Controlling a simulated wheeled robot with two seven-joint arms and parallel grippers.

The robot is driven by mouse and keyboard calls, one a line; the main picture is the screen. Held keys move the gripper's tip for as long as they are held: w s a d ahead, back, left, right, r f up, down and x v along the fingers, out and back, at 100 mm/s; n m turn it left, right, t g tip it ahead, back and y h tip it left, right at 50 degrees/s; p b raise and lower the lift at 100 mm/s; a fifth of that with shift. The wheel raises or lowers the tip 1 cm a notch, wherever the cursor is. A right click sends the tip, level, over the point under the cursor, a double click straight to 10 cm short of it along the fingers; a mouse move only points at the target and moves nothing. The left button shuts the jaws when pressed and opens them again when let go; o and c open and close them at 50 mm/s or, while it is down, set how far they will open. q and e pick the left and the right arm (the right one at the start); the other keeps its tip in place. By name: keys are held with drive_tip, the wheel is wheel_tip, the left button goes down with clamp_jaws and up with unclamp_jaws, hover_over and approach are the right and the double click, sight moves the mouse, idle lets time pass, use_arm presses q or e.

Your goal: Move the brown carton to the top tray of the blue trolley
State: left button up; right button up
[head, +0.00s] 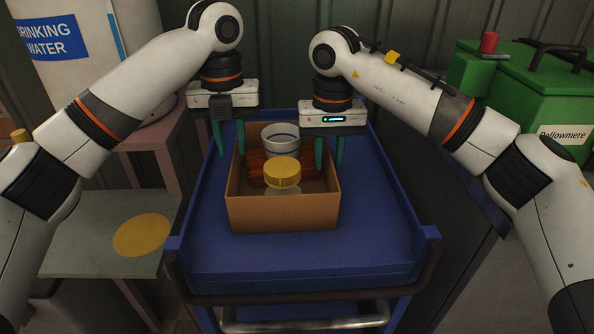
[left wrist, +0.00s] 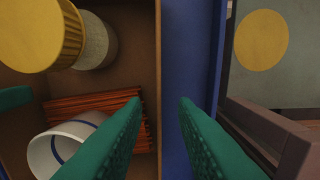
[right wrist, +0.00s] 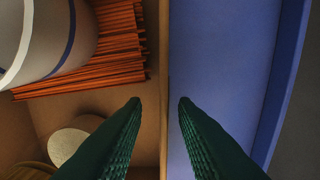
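The brown carton (head: 285,214) sits upright on the blue top tray (head: 380,235) of the trolley. It holds a white cup with a blue band (head: 280,138), a yellow-lidded jar (head: 282,172) and a bundle of reddish-brown sticks (head: 256,168). My left gripper (head: 229,150) is open at the carton's left wall, one finger inside and one outside; the wall (left wrist: 158,120) shows between the fingers with gaps. My right gripper (head: 329,160) is open astride the right wall (right wrist: 164,80) in the same way, also with gaps. The carton's far side is partly hidden.
The tray has a raised rim and bare room around the carton. A grey table with a yellow disc (head: 143,235) stands left. A drinking-water container (head: 75,50) is behind it. Green boxes (head: 545,90) stand at the right, and a corrugated wall is behind.

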drive_tip(key=shift+w+r, duration=0.2)
drive_tip(key=shift+r, duration=3.35)
